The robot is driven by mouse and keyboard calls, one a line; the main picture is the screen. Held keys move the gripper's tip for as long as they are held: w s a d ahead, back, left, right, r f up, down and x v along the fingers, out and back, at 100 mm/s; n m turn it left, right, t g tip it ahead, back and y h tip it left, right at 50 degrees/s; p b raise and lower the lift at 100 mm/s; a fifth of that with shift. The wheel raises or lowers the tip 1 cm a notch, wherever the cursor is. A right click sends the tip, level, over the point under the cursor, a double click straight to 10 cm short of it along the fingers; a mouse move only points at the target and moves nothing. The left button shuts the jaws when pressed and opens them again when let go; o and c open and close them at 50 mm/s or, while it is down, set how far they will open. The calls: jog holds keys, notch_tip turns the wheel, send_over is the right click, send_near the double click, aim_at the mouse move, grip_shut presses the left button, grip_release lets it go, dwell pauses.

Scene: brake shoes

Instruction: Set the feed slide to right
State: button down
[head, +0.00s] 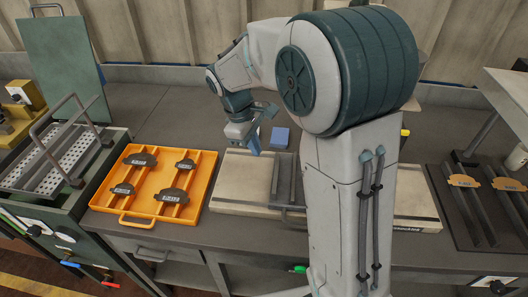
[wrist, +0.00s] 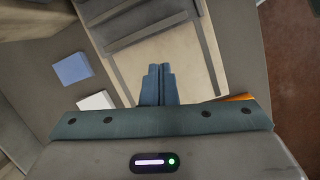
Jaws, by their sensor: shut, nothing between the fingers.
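A beige plate (head: 237,183) lies on the bench with dark grey rails (head: 284,182) running front to back across it. These look like the feed slide, but I cannot make out a handle or its set position. My arm hides the middle of the plate. The plate (wrist: 165,58) and the grey rails (wrist: 207,45) also show in the wrist view. My gripper (head: 254,150) is above the plate's back left edge. In the wrist view its fingers (wrist: 158,84) are together, empty, and pointing over the plate; contact cannot be told.
A blue block (head: 280,137) sits behind the plate; a white block (wrist: 97,101) shows in the wrist view. An orange tray (head: 141,205) with several brake shoes is left. A perforated metal basket (head: 66,158) stands further left. A dark mat (head: 456,215) with rails is right.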

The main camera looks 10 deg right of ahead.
jog(key=w+a+f+n+h+p, duration=0.1)
jog(key=w+a+f+n+p, duration=0.15)
jog(key=w+a+n, duration=0.2)
jog(key=shift+m+g, duration=0.4)
jog(key=shift+m, duration=0.05)
jog(key=x, duration=0.3)
jog(key=p+x, duration=0.1)
jog(key=x, duration=0.3)
jog(key=d+x, duration=0.1)
jog(key=x, duration=0.2)
jog(key=shift+d, duration=0.15)
jog(key=shift+s+d+r+p, duration=0.15)
jog(key=shift+d+p, duration=0.2)
jog(key=shift+d, duration=0.2)
jog(key=shift+s+d+f+p, duration=0.15)
jog(key=shift+d+p, duration=0.15)
jog(key=shift+d, duration=0.3)
jog(key=shift+s+d, duration=0.15)
jog(key=shift+d, duration=0.45)
